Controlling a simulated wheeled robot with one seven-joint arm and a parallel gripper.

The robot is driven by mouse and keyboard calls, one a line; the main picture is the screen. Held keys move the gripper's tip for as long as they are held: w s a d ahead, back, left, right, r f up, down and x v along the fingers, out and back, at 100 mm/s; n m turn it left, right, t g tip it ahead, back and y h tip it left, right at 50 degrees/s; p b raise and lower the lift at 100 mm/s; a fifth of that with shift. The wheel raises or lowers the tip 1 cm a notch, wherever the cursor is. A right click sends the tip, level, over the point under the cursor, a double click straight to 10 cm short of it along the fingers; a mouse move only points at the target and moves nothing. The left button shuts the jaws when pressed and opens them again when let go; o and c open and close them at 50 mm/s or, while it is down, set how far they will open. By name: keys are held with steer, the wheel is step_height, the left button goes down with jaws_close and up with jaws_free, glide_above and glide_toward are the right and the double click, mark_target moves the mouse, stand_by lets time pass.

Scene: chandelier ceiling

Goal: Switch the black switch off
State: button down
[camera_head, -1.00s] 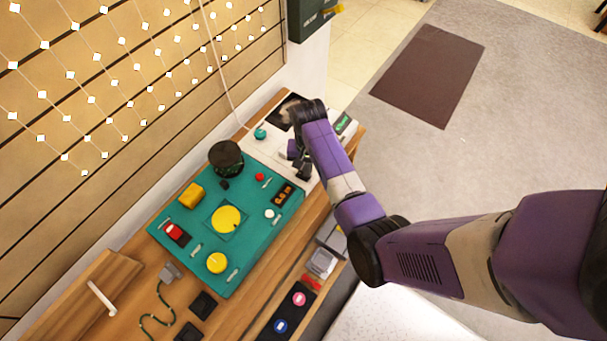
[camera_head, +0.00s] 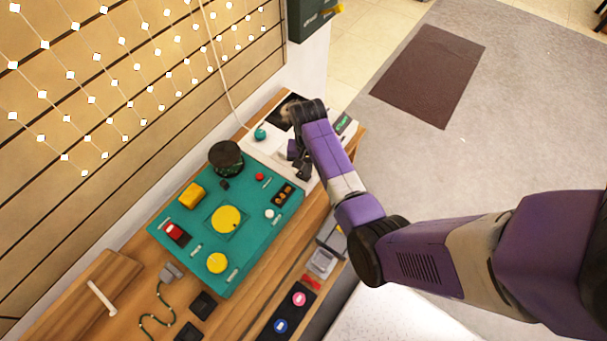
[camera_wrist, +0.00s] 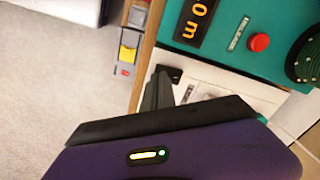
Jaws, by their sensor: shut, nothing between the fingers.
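My gripper (camera_head: 303,172) points down at the white panel (camera_head: 312,183) beside the teal board. Its fingers (camera_wrist: 158,92) are shut together and empty. In the wrist view a small black switch (camera_wrist: 171,72) sits on the white panel right at the fingertips. I cannot tell whether the fingers touch it or which way it is set. In the head view the gripper and wrist hide most of that spot.
Below the tabletop edge are a grey box (camera_head: 322,262) and a black button panel (camera_head: 290,313).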

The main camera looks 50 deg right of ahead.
steer(key=shift+f+b, duration=0.6)
steer(key=shift+f, duration=0.35)
stand_by(0.6)
steer(key=shift+r, duration=0.1)
step_height(320, 180, up, 7)
steer(key=p, duration=0.7)
stand_by(0.7)
